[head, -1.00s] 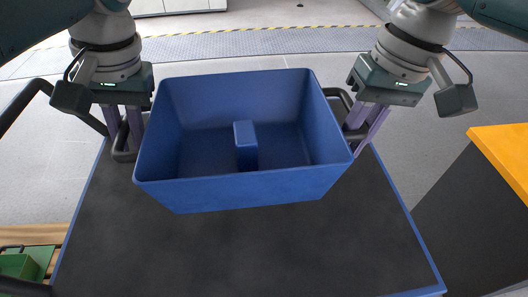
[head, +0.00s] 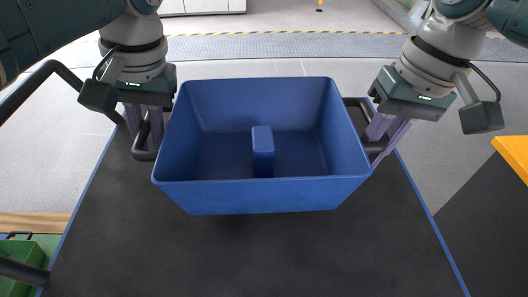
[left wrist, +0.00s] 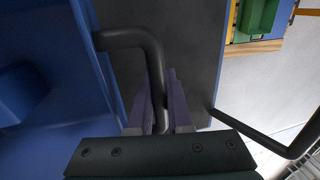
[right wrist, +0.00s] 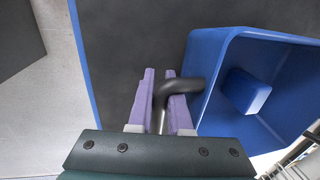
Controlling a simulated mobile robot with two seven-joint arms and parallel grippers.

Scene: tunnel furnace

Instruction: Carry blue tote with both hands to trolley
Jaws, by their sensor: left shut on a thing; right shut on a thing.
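The blue tote (head: 262,195) is open-topped, with a blue block (head: 263,150) inside and a dark loop handle on each side. It is over the trolley (head: 300,255), which has a black top with blue edges; I cannot tell whether its base touches that top. My left gripper (head: 142,128) is shut on the left handle, also seen in the left wrist view (left wrist: 150,50). My right gripper (head: 385,135) is shut on the right handle, also seen in the right wrist view (right wrist: 178,90). The tote looks nearly level.
A black rail (head: 30,82) rises at the trolley's left. A green bin (head: 30,262) and a wooden edge (head: 35,223) lie at the lower left. A dark cabinet with an orange top (head: 513,153) stands at the right. Grey floor is open beyond.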

